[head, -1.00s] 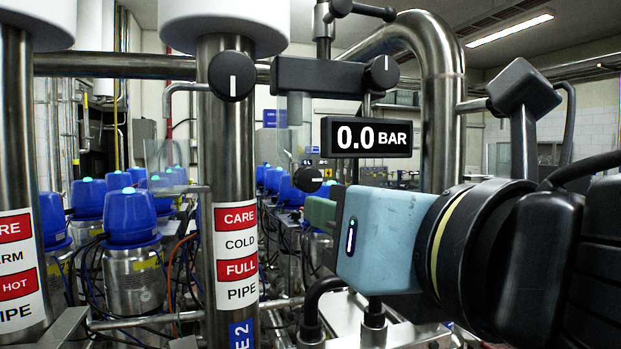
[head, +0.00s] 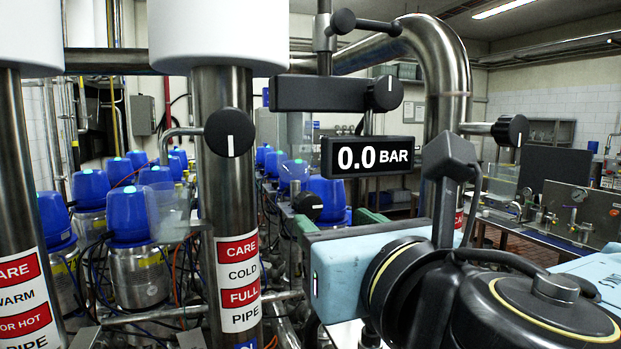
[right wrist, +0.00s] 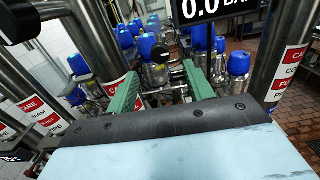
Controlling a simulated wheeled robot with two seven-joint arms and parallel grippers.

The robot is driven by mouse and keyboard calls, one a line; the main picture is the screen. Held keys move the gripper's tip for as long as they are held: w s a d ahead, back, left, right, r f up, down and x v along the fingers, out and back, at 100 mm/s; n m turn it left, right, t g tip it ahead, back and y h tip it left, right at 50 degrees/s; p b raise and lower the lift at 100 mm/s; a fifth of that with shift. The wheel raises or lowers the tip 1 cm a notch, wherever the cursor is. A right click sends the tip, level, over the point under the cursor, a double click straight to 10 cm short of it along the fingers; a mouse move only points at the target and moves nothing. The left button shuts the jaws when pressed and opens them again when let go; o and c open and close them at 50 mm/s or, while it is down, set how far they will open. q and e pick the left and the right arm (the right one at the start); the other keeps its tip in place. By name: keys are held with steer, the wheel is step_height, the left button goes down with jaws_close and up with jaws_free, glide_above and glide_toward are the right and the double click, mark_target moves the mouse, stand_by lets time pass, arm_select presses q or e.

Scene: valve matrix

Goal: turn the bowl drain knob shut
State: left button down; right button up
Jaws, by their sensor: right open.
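Several black round knobs with white marks show in the head view, and no readable label tells which is the bowl drain knob. A small low knob (head: 307,207) sits just beyond my right gripper (head: 335,216). Another knob (head: 229,132) is in front of the cold pipe, one (head: 384,94) is on the upper block, and one (head: 508,130) is at the right. My right gripper is open, its green fingers pointing away from me. In the right wrist view, a dark knob (right wrist: 160,52) shows beyond and between the fingertips (right wrist: 162,70), apparently apart from them. My left gripper is out of view.
A pressure display (head: 367,156) reads 0.0 BAR above my right gripper. The labelled cold pipe (head: 236,270) stands to its left, and a thick bent pipe (head: 450,90) rises behind. Blue-capped units (head: 128,213) crowd the background. A bench (head: 560,235) stands at the far right.

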mark_target(311, 205)
steer(key=p+x, duration=0.2)
steer(key=x, duration=0.6)
steer(key=shift+w+f+p, duration=0.1)
steer(key=shift+w+p, duration=0.05)
steer(key=shift+p, duration=0.15)
steer(key=c, duration=1)
